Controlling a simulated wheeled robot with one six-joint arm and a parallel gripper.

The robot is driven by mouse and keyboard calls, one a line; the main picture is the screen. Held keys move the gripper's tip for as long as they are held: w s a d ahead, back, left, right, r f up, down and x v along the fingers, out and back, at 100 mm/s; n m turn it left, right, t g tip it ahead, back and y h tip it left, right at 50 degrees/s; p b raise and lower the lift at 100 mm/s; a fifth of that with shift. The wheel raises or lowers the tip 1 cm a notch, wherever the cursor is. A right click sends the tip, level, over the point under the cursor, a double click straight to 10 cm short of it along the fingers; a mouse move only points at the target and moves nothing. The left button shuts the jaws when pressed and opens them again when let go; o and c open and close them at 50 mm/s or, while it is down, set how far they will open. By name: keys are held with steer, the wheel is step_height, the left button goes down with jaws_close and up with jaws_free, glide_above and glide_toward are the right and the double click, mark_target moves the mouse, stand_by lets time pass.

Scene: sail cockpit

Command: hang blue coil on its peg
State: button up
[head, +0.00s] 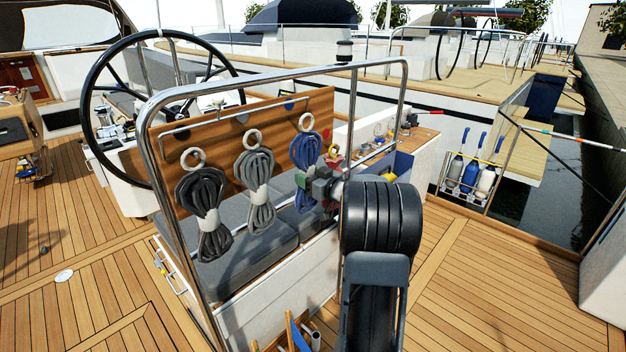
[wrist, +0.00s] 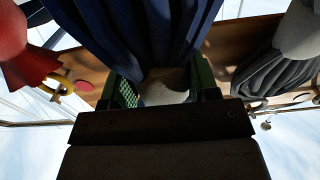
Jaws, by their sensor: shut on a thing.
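The blue coil (head: 305,150) is upright in front of the wooden board, at the right of the row of coils, with a pale ring at its top. My gripper (head: 325,186) is at its lower middle, from the right. In the wrist view the blue coil (wrist: 145,30) fills the top, and a pale band (wrist: 166,88) sits between the green-lined fingers of my gripper (wrist: 163,88), shut on it. A blue disc (head: 289,104) marks the board above and left of the coil's ring. The blue coil's peg is hidden, and I cannot tell whether the ring is around it.
A grey coil (head: 259,180) and a dark coil (head: 202,205) hang to the left on the board (head: 225,135). A steel rail (head: 270,75) frames the board. In the wrist view a red item (wrist: 18,45) and a yellow ring (wrist: 60,84) are close at left.

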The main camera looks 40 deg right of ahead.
steer(key=shift+w+a, duration=0.2)
steer(key=shift+w, duration=1.05)
steer(key=shift+w+a+f, duration=0.1)
steer(key=shift+w+f, duration=0.3)
steer(key=shift+w, duration=0.05)
steer(key=shift+w+f, duration=0.1)
steer(key=o, duration=1.3)
steer(key=shift+c, duration=0.2)
steer(key=shift+f, duration=0.1)
steer(key=s+d+b, duration=0.2)
steer(key=s, duration=1.1)
steer(key=shift+s+d, duration=0.2)
steer(key=shift+s, duration=0.15)
